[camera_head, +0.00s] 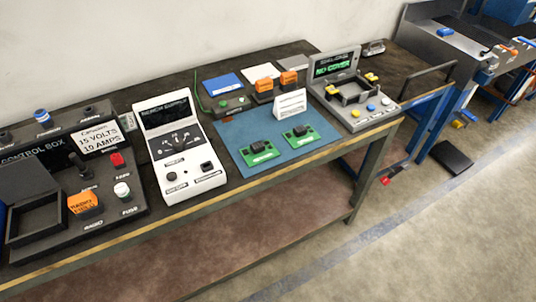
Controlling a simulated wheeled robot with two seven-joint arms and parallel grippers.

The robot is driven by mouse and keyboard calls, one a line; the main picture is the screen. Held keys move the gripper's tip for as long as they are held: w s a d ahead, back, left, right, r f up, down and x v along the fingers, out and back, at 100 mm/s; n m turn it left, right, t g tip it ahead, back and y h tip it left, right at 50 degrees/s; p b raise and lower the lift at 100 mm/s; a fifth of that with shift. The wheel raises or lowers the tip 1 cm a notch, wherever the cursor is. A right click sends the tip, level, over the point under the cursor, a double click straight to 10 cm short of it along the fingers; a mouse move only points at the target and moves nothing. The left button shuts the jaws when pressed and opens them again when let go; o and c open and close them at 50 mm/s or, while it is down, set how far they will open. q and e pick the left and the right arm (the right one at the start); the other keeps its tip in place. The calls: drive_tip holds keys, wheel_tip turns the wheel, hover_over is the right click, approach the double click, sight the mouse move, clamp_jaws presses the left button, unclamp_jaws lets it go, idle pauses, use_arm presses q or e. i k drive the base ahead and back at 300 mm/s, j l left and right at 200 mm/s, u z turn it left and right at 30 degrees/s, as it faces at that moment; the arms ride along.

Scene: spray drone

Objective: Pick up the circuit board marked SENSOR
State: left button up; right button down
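Two green circuit boards lie flat on the blue mat (232,130) on the workbench. The left board (257,153) and the right board (301,134) each carry a dark block in the middle. The lettering on both is too small to read, so I cannot tell which is marked SENSOR. Neither of my grippers is in view.
A white bench supply (177,150) stands left of the mat, and a grey tester (352,90) with a screen reading "NO COVER" stands right. A white folded card (290,104) stands behind the boards. A control box (75,180) fills the bench's left end.

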sight(260, 152)
drive_tip(key=u, duration=0.3)
drive_tip(key=i+l+u, duration=0.1)
drive_tip(key=l+u, duration=0.5)
drive_tip(key=i+l+u, duration=0.1)
drive_tip(key=l, duration=0.45)
drive_tip(key=i+l+u, duration=0.1)
drive_tip(key=l, duration=1)
drive_tip(key=i+u, duration=0.05)
